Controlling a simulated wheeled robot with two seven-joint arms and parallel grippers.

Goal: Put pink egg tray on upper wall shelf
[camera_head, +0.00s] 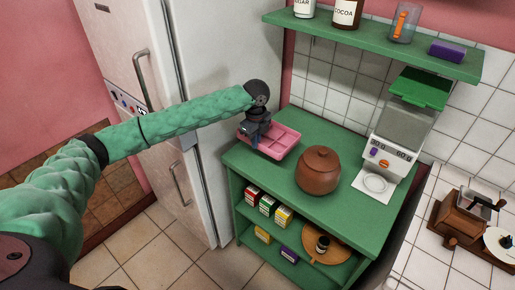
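The pink egg tray (279,142) lies at the far left end of the green counter top, beside the fridge. My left gripper (256,140) reaches in from the left and points down at the tray's left part. Its fingers overlap the tray's edge and are too small and dark to tell whether they are open or closed on it. The upper wall shelf (375,40) is a green board on the tiled wall, above the counter. My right gripper is not in view.
A brown lidded pot (318,172) stands right of the tray, and a green-topped dispenser (403,125) further right. The shelf holds a sugar jar (304,8), cocoa jar (347,13), glass (404,22) and purple box (447,51). A white fridge (207,90) stands left.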

